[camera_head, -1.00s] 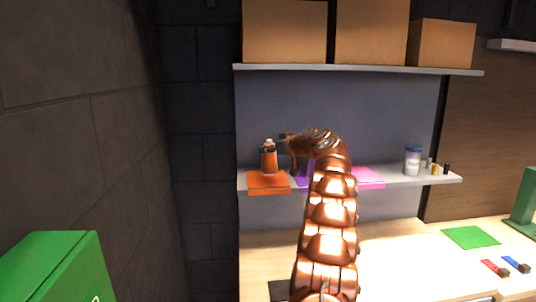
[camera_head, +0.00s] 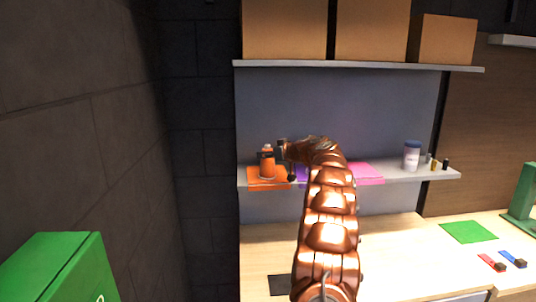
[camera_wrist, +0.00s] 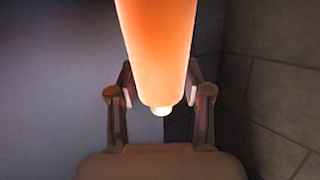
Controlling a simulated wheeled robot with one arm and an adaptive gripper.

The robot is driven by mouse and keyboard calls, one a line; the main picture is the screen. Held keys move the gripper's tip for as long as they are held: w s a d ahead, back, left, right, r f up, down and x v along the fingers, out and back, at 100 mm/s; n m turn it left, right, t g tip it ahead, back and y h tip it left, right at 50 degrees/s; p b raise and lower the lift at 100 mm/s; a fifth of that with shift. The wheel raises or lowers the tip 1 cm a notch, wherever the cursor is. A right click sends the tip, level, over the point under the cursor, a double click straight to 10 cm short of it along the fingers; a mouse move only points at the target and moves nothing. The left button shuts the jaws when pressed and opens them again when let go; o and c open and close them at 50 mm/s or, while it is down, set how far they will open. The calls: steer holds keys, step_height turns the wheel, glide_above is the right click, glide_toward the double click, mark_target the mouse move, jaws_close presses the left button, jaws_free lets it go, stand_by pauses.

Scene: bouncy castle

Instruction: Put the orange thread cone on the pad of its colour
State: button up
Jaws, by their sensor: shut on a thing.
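The orange thread cone (camera_head: 267,166) is upright at the left end of the lower shelf, over the orange pad (camera_head: 262,184). I cannot tell whether its base touches the pad. My gripper (camera_head: 268,155) reaches it from the right and is shut on its upper part. In the wrist view, the cone (camera_wrist: 158,50) stands between the two fingers of my gripper (camera_wrist: 159,100), with its pale tip towards my palm. A purple pad (camera_head: 301,175) lies to the right, partly hidden by my arm. A pink pad (camera_head: 367,173) lies farther right.
A white jar with a blue lid (camera_head: 411,156) and small bottles (camera_head: 434,164) stand at the right of the shelf. Cardboard boxes (camera_head: 285,30) sit on the upper shelf (camera_head: 360,68). A green box (camera_head: 60,270) stands at the lower left. The workbench carries a green mat (camera_head: 469,232).

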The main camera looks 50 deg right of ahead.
steer(key=shift+f, duration=0.1)
steer(key=o, duration=1.3)
steer(key=shift+r, duration=0.25)
steer(key=shift+s+f+b, duration=0.15)
steer(key=shift+s+b, duration=0.15)
steer(key=shift+b, duration=0.05)
steer(key=b+v, duration=0.5)
steer(key=v, duration=0.6)
steer(key=shift+s+a+r, duration=0.15)
steer(key=shift+r, duration=0.05)
